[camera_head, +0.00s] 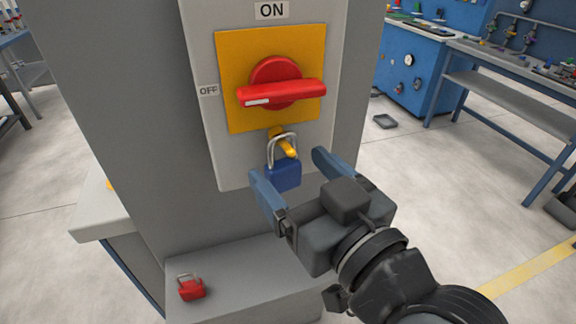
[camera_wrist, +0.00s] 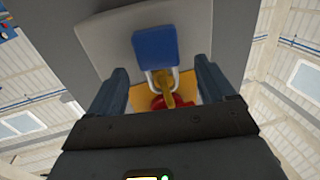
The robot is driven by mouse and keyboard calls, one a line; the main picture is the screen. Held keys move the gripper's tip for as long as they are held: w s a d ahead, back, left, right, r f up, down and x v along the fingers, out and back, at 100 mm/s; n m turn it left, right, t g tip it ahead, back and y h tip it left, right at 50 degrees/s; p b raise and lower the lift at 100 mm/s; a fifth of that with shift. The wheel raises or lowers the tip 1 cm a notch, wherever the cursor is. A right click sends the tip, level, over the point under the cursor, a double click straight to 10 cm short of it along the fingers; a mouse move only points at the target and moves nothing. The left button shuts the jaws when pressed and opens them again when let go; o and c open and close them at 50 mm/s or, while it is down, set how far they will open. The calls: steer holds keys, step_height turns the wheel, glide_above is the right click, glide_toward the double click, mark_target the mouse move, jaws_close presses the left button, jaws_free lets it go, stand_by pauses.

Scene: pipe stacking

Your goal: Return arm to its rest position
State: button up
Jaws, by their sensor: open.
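My gripper (camera_head: 292,180) is open, with its two blue fingers spread apart in front of the switch panel. A blue padlock (camera_head: 284,176) hangs by its shackle from a yellow hasp (camera_head: 284,143) below the red rotary switch (camera_head: 281,88). In the head view the padlock shows between the fingertips, and I see no finger gripping it. In the wrist view the blue padlock (camera_wrist: 155,47) is ahead of the open gripper (camera_wrist: 158,82).
A red padlock (camera_head: 190,287) lies on the grey ledge (camera_head: 235,275) at the cabinet's foot. The grey cabinet (camera_head: 120,120) stands close in front of my gripper. A blue workbench (camera_head: 500,105) stands at the right, with open floor (camera_head: 430,190) between.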

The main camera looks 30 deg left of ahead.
steer(key=s+d+f+m+t+h, duration=0.25)
steer(key=d+f, duration=0.25)
steer(key=d, duration=0.3)
steer(key=s+d+f+m+t+h+b, duration=0.1)
steer(key=s+d+f+m+t+h, duration=0.15)
steer(key=d+f+m+h, duration=0.4)
steer(key=s+d+f+t, duration=0.1)
steer(key=s+d+f, duration=0.25)
steer(key=d, duration=0.65)
steer(key=s+d+m+h, duration=0.1)
steer(key=s+d+h, duration=0.2)
steer(key=s+d, duration=0.3)
steer(key=s+d+f+m+h, duration=0.1)
steer(key=s+d, duration=0.5)
steer(key=s, duration=0.6)
steer(key=m+h, duration=0.1)
steer(key=h, duration=0.1)
steer(key=shift+s+h, duration=0.4)
steer(key=shift+d, duration=0.1)
